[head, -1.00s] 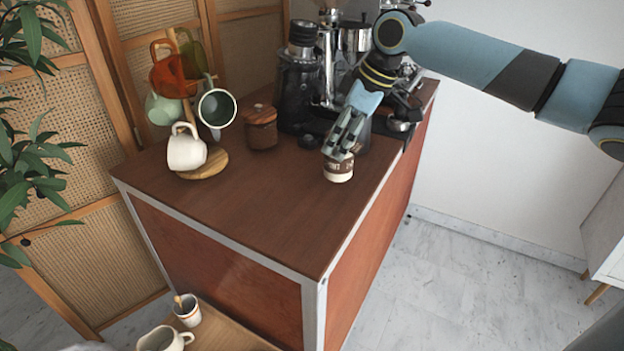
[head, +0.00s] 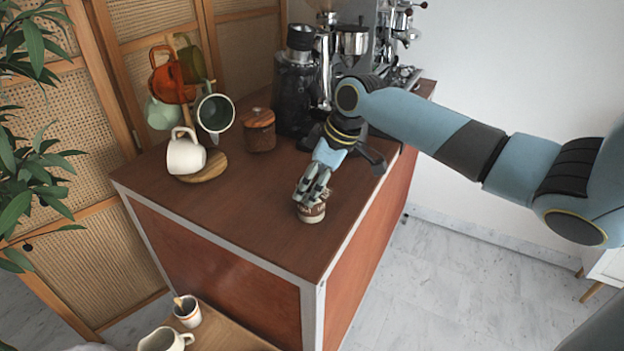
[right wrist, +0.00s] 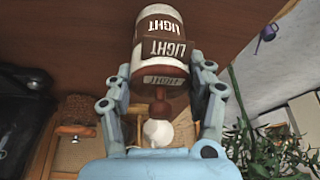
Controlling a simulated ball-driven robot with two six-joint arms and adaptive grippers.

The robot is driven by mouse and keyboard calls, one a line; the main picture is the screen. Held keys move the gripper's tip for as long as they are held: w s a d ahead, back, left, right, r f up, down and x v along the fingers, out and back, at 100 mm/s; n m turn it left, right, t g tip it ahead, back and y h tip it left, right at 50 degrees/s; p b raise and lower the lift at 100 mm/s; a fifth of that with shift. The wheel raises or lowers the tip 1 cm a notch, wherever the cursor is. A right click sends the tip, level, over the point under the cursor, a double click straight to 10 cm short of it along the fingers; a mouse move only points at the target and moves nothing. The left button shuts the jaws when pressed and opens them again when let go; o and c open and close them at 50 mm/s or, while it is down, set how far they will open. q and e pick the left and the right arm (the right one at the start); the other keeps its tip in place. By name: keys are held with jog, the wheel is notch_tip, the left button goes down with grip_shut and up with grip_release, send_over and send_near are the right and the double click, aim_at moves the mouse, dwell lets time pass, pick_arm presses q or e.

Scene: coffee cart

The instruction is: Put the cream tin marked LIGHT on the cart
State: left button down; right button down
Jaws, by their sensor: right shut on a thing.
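The tin marked LIGHT (head: 312,213) is cream with a brown band and sits low over the middle-front of the cart's brown top (head: 250,215). I cannot tell whether its base touches the top. My right gripper (head: 311,192) is shut on it from above and behind, hiding its upper part. In the right wrist view the tin (right wrist: 160,30) shows LIGHT lettering between the two fingers (right wrist: 162,85). My left gripper is not in view.
A mug tree with a white mug (head: 186,156) stands at the cart's back left, beside a wooden canister (head: 259,130). A grinder (head: 293,90) and espresso machine stand behind. A lower wooden surface (head: 225,335) holds a jug and a cup. The cart's front top is clear.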

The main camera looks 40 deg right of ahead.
jog(key=shift+c, duration=2.3)
grip_release()
jog(key=shift+r, duration=0.1)
jog(key=v, duration=1.2)
